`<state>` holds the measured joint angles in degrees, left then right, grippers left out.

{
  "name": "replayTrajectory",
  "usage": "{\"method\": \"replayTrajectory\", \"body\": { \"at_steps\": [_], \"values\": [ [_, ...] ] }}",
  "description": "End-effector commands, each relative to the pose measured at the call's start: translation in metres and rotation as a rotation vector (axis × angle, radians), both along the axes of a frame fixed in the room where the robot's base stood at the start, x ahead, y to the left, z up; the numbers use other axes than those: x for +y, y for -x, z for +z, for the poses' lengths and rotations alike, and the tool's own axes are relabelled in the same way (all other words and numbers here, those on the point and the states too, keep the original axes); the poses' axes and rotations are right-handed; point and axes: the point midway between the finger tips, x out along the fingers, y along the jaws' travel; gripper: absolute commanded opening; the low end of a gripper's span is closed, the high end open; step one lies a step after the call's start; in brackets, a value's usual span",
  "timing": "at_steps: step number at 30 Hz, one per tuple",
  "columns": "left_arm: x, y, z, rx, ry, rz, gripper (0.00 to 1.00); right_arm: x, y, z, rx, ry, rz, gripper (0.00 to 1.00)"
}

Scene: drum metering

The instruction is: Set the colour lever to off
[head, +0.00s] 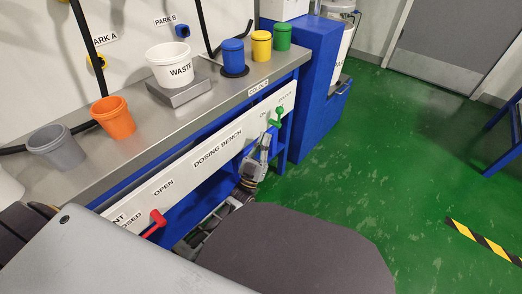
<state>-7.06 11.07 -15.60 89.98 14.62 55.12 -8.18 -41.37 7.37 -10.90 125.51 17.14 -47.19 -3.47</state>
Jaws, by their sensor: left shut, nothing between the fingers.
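The green colour lever (277,116) is on the white front panel (215,150) of the dosing bench, near its right end, under the COLOUR label (258,87). An ON label is just left of it and an OFF label is above and to its right. I cannot tell which setting it is at. My left gripper (268,138) is shut and empty, its fingertips just below the lever. Whether they touch it is too small to tell. My right gripper is not in view.
A red lever (157,218) sits further left on the panel. On the bench are grey (56,147) and orange (114,118) cups, a white WASTE bucket (171,66), and blue, yellow and green pots. A blue cabinet (310,80) stands at the bench's right end.

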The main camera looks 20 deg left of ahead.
Motion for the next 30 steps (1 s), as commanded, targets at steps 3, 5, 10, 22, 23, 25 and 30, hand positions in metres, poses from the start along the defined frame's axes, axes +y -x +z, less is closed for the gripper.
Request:
{"method": "replayTrajectory", "body": {
  "at_steps": [3, 5, 10, 22, 23, 25, 30],
  "values": [
    [-0.002, -0.011, 0.011, -0.003, 0.002, 0.0, 0.0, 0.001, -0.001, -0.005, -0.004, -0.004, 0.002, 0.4],
    [-0.002, -0.017, 0.017, -0.003, 0.002, 0.0, 0.0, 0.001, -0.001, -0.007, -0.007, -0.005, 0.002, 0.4],
    [-0.005, -0.032, 0.028, -0.002, 0.0, 0.001, 0.0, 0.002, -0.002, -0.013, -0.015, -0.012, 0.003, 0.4],
    [-0.009, -0.061, 0.028, -0.001, 0.001, 0.001, 0.0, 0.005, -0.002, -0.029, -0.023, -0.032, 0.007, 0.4],
    [-0.009, -0.063, 0.028, -0.001, 0.001, 0.001, 0.0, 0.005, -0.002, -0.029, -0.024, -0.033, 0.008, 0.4],
    [-0.01, -0.065, 0.028, 0.0, 0.001, 0.001, 0.0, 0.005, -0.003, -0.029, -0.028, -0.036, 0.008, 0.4],
    [-0.01, -0.068, 0.028, 0.0, 0.001, 0.001, 0.0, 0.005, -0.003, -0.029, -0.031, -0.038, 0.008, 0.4]
  ]
}}
